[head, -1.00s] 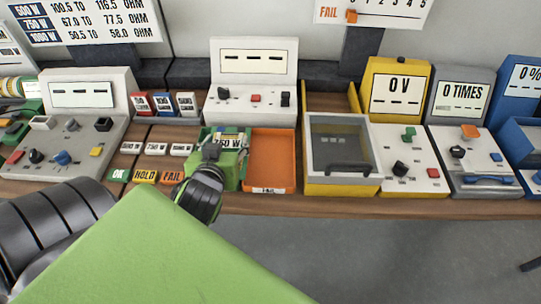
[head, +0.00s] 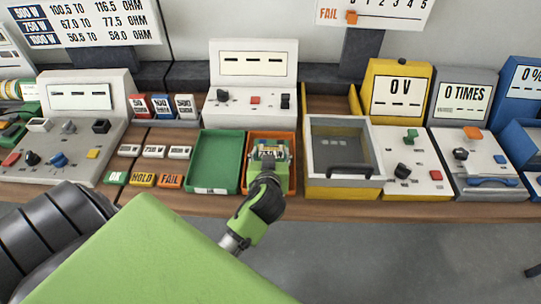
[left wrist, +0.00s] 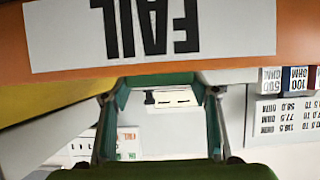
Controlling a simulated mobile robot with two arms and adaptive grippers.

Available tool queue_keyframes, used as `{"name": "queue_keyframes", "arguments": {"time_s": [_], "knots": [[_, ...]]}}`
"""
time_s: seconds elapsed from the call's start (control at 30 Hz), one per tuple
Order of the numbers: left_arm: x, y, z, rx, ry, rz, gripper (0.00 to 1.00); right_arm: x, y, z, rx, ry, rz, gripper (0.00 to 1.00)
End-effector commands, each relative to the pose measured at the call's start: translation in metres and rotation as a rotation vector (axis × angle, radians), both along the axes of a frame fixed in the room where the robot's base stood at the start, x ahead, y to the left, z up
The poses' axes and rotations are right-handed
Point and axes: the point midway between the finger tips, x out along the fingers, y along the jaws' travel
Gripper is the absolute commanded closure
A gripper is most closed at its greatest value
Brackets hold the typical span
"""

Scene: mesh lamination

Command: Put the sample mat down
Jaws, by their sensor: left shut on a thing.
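My left gripper (head: 268,163) is over the orange tray (head: 287,188), which carries a FAIL label on its front. It is shut on the sample mat (head: 270,153), of which only a small part with a printed tag shows beyond the fingers. The gripper hides most of the mat, and I cannot tell whether it touches the tray floor. In the left wrist view the two fingers (left wrist: 160,95) show below the large upside-down FAIL label (left wrist: 150,30). The mat is not clear there. My right gripper is not in view.
An empty green tray (head: 203,180) stands left of the orange one. A yellow box with a clear lid and dark handle (head: 345,150) stands close on its right. A white instrument (head: 252,107) stands behind. OK, HOLD and FAIL blocks (head: 143,179) lie at the left front.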

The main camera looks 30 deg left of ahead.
Motion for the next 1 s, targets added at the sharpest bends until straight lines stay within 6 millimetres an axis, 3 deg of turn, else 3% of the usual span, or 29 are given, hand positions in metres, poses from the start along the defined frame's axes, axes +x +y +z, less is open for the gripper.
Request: {"name": "queue_keyframes", "arguments": {"time_s": [0.3, 0.33, 0.4, 0.77, 1.0], "knots": [[0.000, 0.000, -0.011, 0.000, -0.004, 0.000, 0.70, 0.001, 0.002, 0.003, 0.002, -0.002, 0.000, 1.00], [0.000, 0.000, -0.012, -0.001, -0.002, 0.000, 0.43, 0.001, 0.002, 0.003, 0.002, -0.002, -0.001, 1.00], [0.000, 0.000, -0.012, -0.001, -0.002, 0.000, 0.29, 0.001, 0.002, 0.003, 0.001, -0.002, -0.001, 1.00], [-0.001, -0.001, -0.011, -0.001, -0.002, 0.000, 0.29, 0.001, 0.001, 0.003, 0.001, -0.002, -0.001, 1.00], [-0.025, -0.016, 0.000, -0.006, -0.004, 0.000, 0.29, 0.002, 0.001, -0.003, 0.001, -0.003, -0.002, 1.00]]}}
